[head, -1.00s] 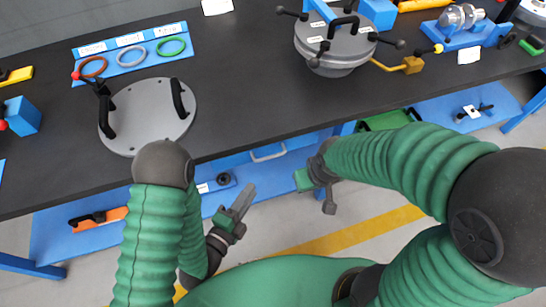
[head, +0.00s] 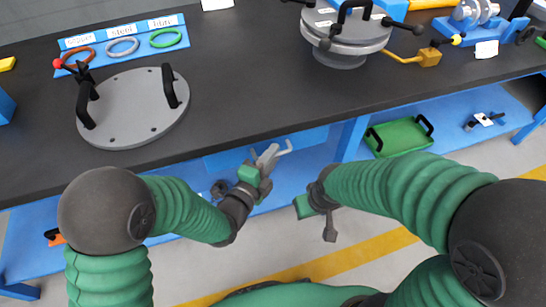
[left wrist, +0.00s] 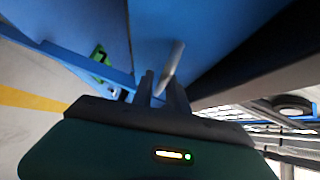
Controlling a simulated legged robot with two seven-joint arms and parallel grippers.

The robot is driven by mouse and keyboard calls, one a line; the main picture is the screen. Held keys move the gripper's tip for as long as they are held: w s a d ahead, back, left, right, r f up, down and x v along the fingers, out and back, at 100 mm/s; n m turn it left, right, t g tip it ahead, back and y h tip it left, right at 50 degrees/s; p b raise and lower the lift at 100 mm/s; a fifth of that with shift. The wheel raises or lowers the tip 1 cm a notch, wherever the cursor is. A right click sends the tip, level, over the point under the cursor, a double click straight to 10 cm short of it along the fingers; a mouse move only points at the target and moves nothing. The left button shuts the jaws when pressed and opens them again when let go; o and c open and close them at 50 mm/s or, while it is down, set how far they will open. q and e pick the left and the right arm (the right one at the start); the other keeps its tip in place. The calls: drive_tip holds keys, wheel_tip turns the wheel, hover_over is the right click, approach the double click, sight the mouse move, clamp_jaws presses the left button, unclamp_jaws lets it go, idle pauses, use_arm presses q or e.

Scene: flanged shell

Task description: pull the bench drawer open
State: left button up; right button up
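The bench drawer (head: 225,157) is a blue front under the black bench top, with a pale bar handle (head: 285,148). In the head view my left gripper (head: 266,155) is at the handle. In the left wrist view the grey handle bar (left wrist: 174,60) runs down to between the two dark fingertips (left wrist: 160,86). The fingers look apart; I cannot tell whether they touch the bar. The drawer looks shut. My right gripper (head: 316,207) hangs in front of the bench, away from the drawer; its finger gap is not clear.
A grey flanged lid (head: 135,108) with black handles lies on the bench (head: 230,90). A grey shell (head: 340,40) stands to its right. Colored rings lie on a blue board (head: 85,45). A green case (head: 398,137) sits on the lower shelf. Floor in front is free.

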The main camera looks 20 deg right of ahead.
use_arm(q)
drive_tip(key=shift+w+d, duration=0.2)
drive_tip(key=shift+d, duration=0.05)
drive_tip(key=shift+c, duration=0.3)
clamp_jaws()
drive_tip(key=shift+f, duration=0.1)
drive_tip(key=shift+f, duration=0.15)
idle(0.8)
